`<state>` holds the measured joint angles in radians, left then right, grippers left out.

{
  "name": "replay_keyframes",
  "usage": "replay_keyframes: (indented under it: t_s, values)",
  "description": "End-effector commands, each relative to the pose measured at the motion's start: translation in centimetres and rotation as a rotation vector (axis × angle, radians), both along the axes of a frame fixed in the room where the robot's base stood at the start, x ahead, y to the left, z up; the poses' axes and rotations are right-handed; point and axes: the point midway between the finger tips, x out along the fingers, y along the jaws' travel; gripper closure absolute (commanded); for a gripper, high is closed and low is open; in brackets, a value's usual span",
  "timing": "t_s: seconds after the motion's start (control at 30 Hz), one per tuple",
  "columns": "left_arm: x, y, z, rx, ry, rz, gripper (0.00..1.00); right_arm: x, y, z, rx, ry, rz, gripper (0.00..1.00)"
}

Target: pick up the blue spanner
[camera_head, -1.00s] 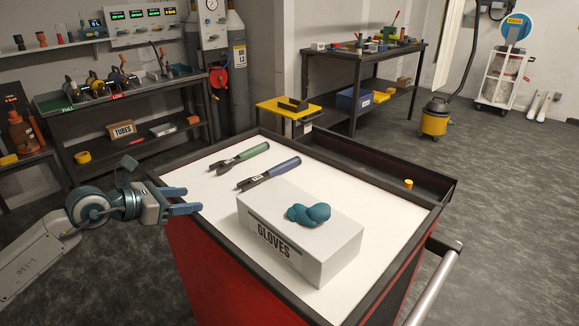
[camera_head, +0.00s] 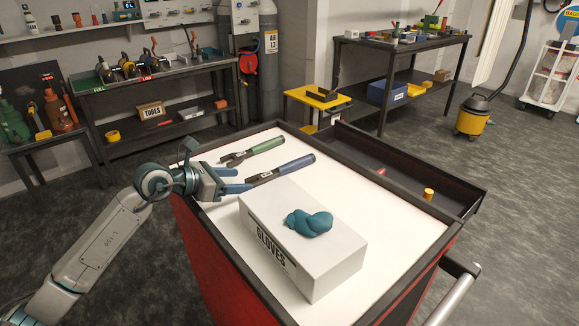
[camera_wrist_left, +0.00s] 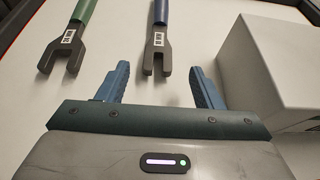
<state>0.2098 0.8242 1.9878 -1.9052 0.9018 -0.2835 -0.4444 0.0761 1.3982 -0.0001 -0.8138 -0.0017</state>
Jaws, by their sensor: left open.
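The blue spanner (camera_head: 282,168) lies on the white top of the red cart, its blue handle pointing to the back right. In the left wrist view the blue spanner (camera_wrist_left: 159,42) lies ahead of the fingers, its dark forked jaw near the gap between them. My left gripper (camera_head: 243,180) is open and empty at the cart's left side, close to the spanner's jaw end; it also shows in the left wrist view (camera_wrist_left: 160,85). A green spanner (camera_head: 264,146) lies beside the blue one, farther back; it also shows in the left wrist view (camera_wrist_left: 70,42).
A white GLOVES box (camera_head: 330,250) with a teal glove (camera_head: 309,222) on top stands just right of my left gripper. The cart has a raised dark rim (camera_head: 240,270). A side tray (camera_head: 400,172) holds a small yellow item (camera_head: 429,194).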

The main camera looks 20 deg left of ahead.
Motion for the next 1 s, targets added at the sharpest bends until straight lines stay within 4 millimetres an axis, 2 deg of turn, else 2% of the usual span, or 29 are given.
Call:
replay_keyframes:
  t_s: [0.37, 0.7, 1.0]
  values:
    - [1.4, -1.0, -0.5, -0.002, 0.001, -0.001, 0.40, 0.4, -1.0, -0.6, -0.012, -0.013, 0.004, 0.64]
    - [4.4, -2.7, -1.8, -0.004, 0.000, -0.001, 0.40, -2.8, -1.5, -3.7, -0.011, 0.009, -0.001, 0.64]
    - [5.2, -3.2, -2.4, 0.000, 0.002, -0.002, 0.40, -3.4, -1.4, -4.3, -0.010, 0.009, -0.002, 0.64]
